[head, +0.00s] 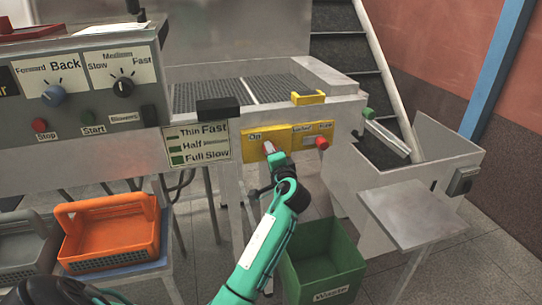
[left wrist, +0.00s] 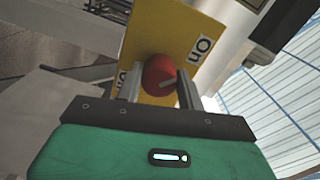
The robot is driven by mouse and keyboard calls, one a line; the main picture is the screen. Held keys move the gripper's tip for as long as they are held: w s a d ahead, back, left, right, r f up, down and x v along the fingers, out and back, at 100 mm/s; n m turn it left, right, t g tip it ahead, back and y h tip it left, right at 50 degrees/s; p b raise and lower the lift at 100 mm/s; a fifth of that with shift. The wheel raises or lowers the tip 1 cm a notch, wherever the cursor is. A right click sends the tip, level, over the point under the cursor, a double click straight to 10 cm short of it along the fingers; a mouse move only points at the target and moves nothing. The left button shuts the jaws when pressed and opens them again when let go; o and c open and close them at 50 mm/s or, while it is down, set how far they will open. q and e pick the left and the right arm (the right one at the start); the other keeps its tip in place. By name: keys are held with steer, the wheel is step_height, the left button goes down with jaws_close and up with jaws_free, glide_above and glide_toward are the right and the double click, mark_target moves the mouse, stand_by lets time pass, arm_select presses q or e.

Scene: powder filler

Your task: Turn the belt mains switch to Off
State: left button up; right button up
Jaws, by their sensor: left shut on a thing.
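The belt mains switch is a red round knob (left wrist: 158,75) on a yellow plate (head: 256,155) with an "On" label. The plate also fills the middle of the left wrist view (left wrist: 165,38), where a second label is partly hidden behind a finger. My left gripper (head: 270,149) reaches up to the plate, its fingers closed on both sides of the red knob. In the left wrist view the knob sits between the two fingers (left wrist: 158,88), with a pale line on its face. My right gripper is not seen.
Another red knob (head: 322,143) sits close by on the right of the yellow panel. A green waste bin (head: 322,265) stands below, and an orange basket (head: 110,230) is at the lower left. A metal shelf (head: 410,215) juts out at right.

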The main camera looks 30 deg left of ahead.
arm_select(q)
steer(key=shift+f, duration=0.1)
steer(key=o, duration=1)
steer(key=b+v, duration=0.1)
steer(key=v, duration=1.3)
steer(key=shift+b, duration=0.3)
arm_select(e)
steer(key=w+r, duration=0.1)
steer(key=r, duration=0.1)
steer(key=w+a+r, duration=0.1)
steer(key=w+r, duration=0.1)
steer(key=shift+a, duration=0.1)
